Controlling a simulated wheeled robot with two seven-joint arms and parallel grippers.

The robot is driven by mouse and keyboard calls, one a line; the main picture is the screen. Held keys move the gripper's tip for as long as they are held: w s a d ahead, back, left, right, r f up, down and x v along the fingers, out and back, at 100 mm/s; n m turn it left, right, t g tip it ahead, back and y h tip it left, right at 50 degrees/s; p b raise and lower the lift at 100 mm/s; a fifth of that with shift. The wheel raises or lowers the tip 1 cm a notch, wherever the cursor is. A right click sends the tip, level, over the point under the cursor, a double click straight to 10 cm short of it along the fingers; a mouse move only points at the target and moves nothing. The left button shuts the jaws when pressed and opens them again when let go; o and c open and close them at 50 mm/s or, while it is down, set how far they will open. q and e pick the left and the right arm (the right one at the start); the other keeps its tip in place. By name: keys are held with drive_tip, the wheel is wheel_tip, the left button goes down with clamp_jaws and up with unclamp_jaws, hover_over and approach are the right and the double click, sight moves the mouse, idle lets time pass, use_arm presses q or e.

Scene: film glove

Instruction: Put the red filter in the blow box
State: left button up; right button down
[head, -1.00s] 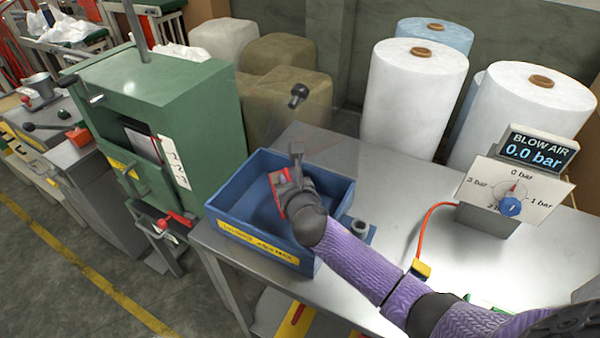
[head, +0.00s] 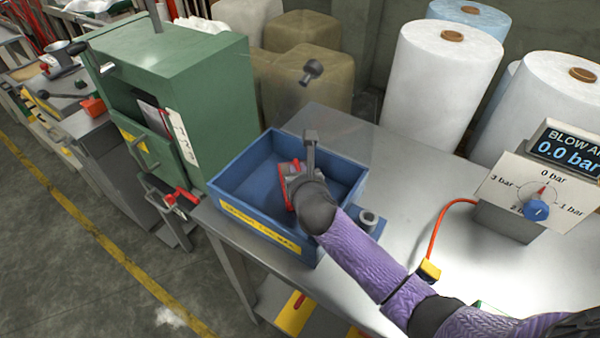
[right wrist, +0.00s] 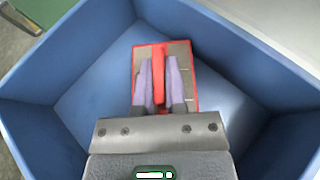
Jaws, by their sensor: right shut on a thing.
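The blue box (head: 232,215) with a yellow label on its front stands at the near left corner of the metal table. My right gripper (head: 294,170) is over the inside of this box. It is shut on the red filter (head: 289,190), a red-framed piece with grey panels. In the right wrist view the two fingers (right wrist: 158,80) clasp a red ridge in the middle of the filter (right wrist: 181,60), and the blue box walls (right wrist: 65,45) surround it. I cannot tell whether the filter touches the box floor. My left gripper is not in view.
A green cabinet (head: 185,75) stands left of the box. A blow air gauge panel (head: 530,195) with an orange hose stands at the right, reading 0.0 bar. Large white rolls (head: 440,85) stand behind the table (head: 400,170). A small metal fitting (head: 368,220) sits beside the box.

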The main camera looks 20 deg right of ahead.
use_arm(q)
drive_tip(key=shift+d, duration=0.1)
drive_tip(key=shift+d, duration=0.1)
use_arm(e)
drive_tip(key=shift+f, duration=0.15)
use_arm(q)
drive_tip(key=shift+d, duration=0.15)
use_arm(e)
drive_tip(key=c, duration=0.7)
unclamp_jaws()
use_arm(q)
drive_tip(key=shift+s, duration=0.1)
use_arm(e)
drive_tip(key=shift+r, duration=0.25)
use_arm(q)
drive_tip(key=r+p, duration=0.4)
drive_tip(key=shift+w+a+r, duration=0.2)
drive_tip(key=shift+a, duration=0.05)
use_arm(e)
drive_tip(key=v, duration=1.2)
